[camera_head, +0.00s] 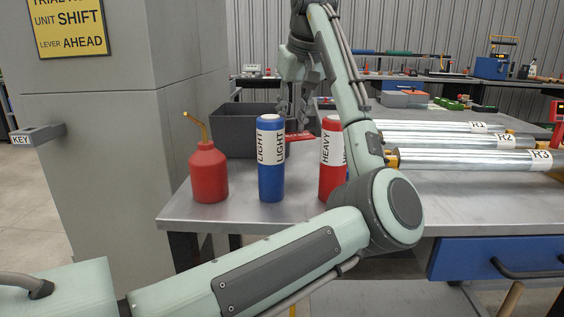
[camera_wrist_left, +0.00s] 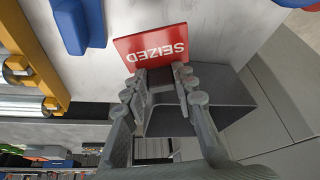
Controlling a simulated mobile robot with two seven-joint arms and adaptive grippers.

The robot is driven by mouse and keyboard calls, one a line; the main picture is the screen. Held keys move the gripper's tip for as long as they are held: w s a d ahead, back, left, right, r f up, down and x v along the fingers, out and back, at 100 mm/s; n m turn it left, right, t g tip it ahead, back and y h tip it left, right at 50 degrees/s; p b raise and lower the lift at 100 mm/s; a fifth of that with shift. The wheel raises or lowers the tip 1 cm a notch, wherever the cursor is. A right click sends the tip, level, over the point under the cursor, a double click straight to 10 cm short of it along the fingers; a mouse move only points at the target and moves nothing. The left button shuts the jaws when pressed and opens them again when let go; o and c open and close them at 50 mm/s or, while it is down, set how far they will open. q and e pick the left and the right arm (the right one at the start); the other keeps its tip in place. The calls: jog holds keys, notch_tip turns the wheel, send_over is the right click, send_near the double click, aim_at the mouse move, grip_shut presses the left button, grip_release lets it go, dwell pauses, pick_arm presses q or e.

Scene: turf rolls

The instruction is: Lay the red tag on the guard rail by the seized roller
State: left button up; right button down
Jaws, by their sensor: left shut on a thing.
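The red tag (camera_wrist_left: 150,47), lettered SEIZED, is between the fingertips of my left gripper (camera_wrist_left: 163,80) in the left wrist view. In the head view the tag (camera_head: 299,136) shows partly, behind the bottles. My left gripper (camera_head: 293,118) is shut on it in front of the dark grey bin. Bright metal rollers (camera_head: 470,159) lie on the table at the right; the labels R3 and R2 can be read. A yellow rail (camera_wrist_left: 38,48) runs beside the roller ends in the left wrist view, apart from the tag. My right gripper is not in view.
A red oil can (camera_head: 208,174), a blue LIGHT bottle (camera_head: 270,180) and a red HEAVY bottle (camera_head: 331,180) stand along the table's left front. A dark grey bin (camera_head: 240,118) is behind them. The table front (camera_head: 480,205) before the rollers is clear.

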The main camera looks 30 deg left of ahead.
aim_at(293, 134)
pick_arm(q)
notch_tip(293, 134, down, 4)
jog(key=shift+d+f, duration=0.1)
notch_tip(293, 134, down, 4)
jog(key=shift+r, duration=0.15)
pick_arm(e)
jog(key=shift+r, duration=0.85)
pick_arm(q)
jog(key=o, duration=0.9)
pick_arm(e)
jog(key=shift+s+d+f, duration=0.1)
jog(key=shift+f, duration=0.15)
pick_arm(q)
jog(key=shift+o, duration=0.2)
